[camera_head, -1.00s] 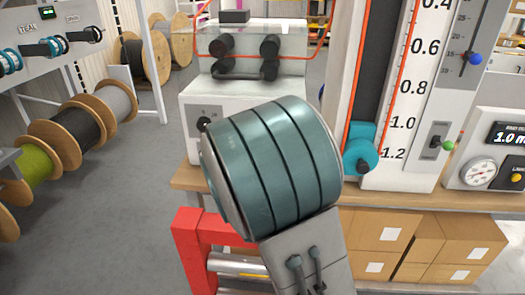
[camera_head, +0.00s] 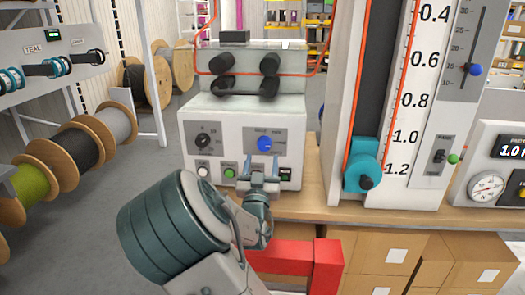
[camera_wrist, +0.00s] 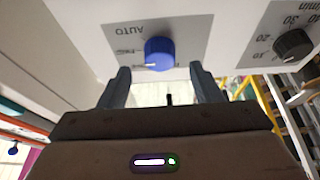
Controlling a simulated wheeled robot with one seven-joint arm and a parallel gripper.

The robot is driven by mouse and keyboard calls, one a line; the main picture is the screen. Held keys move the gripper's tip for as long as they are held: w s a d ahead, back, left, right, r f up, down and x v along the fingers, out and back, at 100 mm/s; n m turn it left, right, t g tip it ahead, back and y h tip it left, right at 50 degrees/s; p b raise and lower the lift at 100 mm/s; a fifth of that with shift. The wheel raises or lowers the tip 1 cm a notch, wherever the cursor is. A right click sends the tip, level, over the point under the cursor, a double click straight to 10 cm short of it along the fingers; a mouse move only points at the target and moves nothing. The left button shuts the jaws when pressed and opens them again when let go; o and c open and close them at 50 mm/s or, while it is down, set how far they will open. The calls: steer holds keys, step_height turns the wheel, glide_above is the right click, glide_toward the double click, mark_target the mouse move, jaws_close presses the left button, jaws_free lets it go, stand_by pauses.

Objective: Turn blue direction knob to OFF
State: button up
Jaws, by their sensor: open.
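The blue direction knob (camera_head: 264,143) sits on a grey label plate at the right of the white machine's front panel. My gripper (camera_head: 262,163) is just below and in front of the knob. In the wrist view my gripper (camera_wrist: 160,80) has its two fingers apart, one on each side below the knob, with nothing between them. I cannot tell whether a finger touches the knob.
A black dial (camera_head: 203,141) is left of the knob. A green button (camera_head: 230,173) and other small buttons line the panel below. A tall scale with a teal weight (camera_head: 362,172) stands close on the right. Wooden reels (camera_head: 75,150) are at left.

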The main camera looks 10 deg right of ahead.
mark_target(264, 149)
steer(key=shift+x, duration=2.25)
steer(key=shift+c, duration=0.2)
steer(key=c, duration=0.9)
steer(key=shift+a, duration=0.15)
steer(key=shift+c, duration=0.2)
